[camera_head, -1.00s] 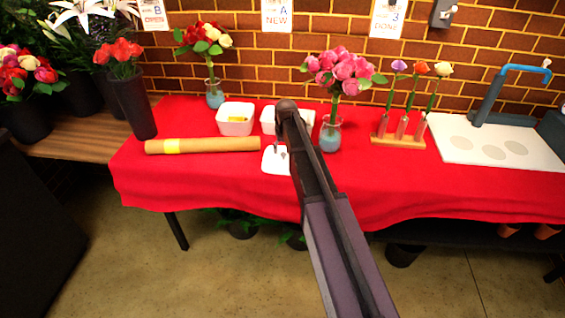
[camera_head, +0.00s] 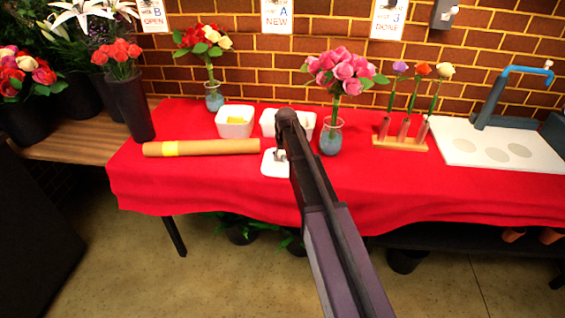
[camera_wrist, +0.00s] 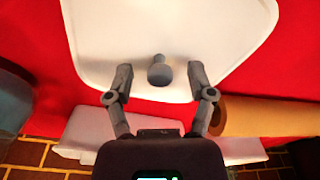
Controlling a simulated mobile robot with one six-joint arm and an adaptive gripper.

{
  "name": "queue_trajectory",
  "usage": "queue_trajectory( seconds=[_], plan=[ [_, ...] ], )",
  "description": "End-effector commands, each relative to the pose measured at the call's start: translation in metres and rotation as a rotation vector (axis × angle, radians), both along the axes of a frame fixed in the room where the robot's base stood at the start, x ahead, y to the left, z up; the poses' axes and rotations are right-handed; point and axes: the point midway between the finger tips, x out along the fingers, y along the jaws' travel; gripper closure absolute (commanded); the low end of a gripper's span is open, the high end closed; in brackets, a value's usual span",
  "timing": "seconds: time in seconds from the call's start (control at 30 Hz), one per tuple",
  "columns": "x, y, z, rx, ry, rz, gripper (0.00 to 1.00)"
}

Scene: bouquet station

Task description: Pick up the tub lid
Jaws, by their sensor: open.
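The tub lid is a white, rounded flat piece with a grey knob; it lies on the red cloth in the head view (camera_head: 271,168), partly hidden by my arm. It also shows large in the wrist view (camera_wrist: 105,35), with its knob (camera_wrist: 160,71) standing up from its middle. My gripper (camera_wrist: 160,78) is open over the lid, with one finger on each side of the knob and gaps between. In the head view my gripper (camera_head: 281,155) is small and mostly covered by my arm.
A brown paper roll (camera_head: 215,147) lies left of the lid. Two white tubs, one at left (camera_head: 235,129), stand behind it. A glass vase (camera_head: 330,139) with pink flowers stands close on the right. The cloth (camera_head: 210,185) in front is clear.

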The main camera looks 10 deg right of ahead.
Motion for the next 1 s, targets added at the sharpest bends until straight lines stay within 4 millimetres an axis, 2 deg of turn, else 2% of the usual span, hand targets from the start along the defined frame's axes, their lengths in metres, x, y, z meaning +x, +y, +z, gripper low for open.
queue_trajectory(
  seconds=[0.07,0.1,0.33,1.0],
  plan=[
    [0.0,0.0,0.0,0.0,0.0,0.0,0.3],
    [0.0,0.0,0.0,0.0,0.0,0.0,0.33],
    [0.0,0.0,0.0,0.0,0.0,0.0,1.0],
    [0.0,0.0003,0.0064,0.0,0.0,0.0,1.0]
  ],
)
